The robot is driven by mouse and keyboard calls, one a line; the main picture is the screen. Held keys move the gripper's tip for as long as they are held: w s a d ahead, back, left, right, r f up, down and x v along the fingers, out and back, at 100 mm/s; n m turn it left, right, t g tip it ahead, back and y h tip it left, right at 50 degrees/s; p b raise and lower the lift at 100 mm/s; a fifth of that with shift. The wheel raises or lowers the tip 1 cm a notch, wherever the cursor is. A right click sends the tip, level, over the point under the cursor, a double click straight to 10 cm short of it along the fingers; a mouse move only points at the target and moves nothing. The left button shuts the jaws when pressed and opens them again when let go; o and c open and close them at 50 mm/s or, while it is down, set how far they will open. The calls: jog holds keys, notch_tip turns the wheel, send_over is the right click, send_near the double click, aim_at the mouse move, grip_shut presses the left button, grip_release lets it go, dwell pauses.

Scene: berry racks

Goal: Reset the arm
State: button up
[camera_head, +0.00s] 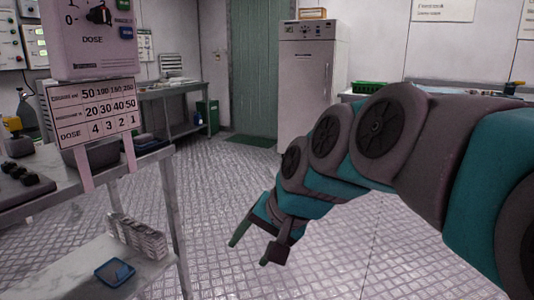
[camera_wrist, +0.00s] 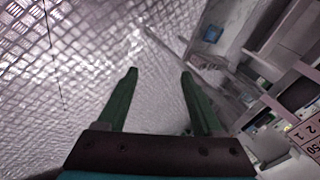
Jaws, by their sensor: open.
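My arm reaches in from the right edge of the head view and slopes down to the left. My gripper (camera_head: 252,250) hangs at its end over the patterned floor, right of the metal table. In the wrist view my gripper (camera_wrist: 158,72) shows two green fingers spread apart with only floor between them. It is open and empty, and touches nothing that I can see.
A metal table (camera_head: 170,195) stands at the left, with a dose chart (camera_head: 95,112) above it. Its lower shelf holds a blue tray (camera_head: 114,272). A white fridge (camera_head: 308,90) and a green door (camera_head: 257,65) are at the back. The middle floor (camera_head: 225,175) is clear.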

jog(key=s+d+f+n+g+h, duration=0.1)
jog(key=s+d+f+g+h, duration=0.1)
jog(key=s+d+f, duration=0.6)
jog(key=s+d+f+n+g+h, duration=0.2)
jog(key=s+d+f, duration=0.7)
jog(key=s, duration=0.5)
jog(key=shift+d+f+g+h, duration=0.3)
jog(key=shift+f+g+h, duration=0.25)
jog(key=shift+g, duration=0.35)
